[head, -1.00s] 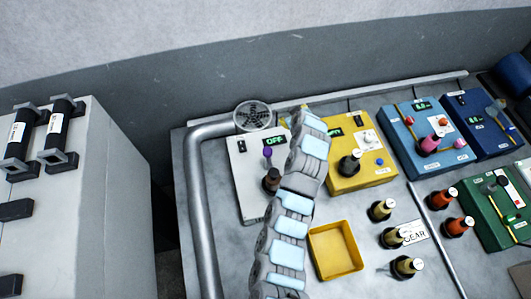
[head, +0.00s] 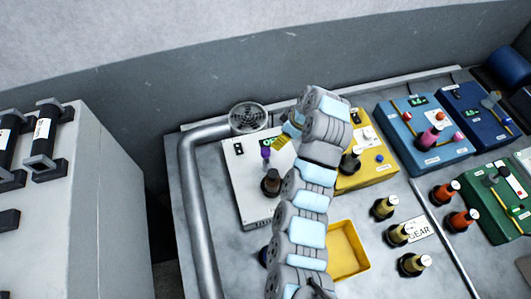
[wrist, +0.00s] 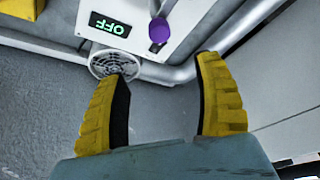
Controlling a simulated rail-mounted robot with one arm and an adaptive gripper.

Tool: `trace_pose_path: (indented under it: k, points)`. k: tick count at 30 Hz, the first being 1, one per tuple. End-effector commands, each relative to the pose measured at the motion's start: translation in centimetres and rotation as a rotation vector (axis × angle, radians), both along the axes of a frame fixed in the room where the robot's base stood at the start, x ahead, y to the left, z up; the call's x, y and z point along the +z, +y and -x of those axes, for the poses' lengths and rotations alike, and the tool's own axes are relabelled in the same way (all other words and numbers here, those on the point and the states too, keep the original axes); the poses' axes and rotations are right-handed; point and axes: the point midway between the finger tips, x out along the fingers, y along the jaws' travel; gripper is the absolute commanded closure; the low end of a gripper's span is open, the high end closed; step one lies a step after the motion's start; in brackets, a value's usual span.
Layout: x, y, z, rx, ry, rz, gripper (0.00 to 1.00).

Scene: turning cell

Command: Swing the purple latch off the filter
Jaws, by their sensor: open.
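The purple latch knob (head: 266,153) stands on the white box (head: 240,197), just below its green OFF display. In the wrist view the purple knob (wrist: 159,30) is at the top, on the end of a grey lever, beyond and between my fingertips. My gripper (wrist: 158,72) is open and empty, its yellow fingers apart from the knob. In the head view my gripper (head: 283,141) is partly hidden by my arm, with a yellow finger just right of the knob. A dark-bodied cylinder (head: 271,183) stands below the knob; I cannot tell if it is the filter.
A round grille (head: 249,117) tops a grey pipe (head: 195,190) left of the white box. A yellow box (head: 372,172) and an empty yellow tray (head: 350,252) are to the right. Several dark-based cylinders stand near the GEAR label (head: 420,230).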

Motion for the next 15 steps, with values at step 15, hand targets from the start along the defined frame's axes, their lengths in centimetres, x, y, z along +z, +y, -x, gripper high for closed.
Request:
trace_pose_path:
  k: [15]
  points:
    - [-6.9,2.6,-1.3,-0.001,0.004,-0.001,0.32]
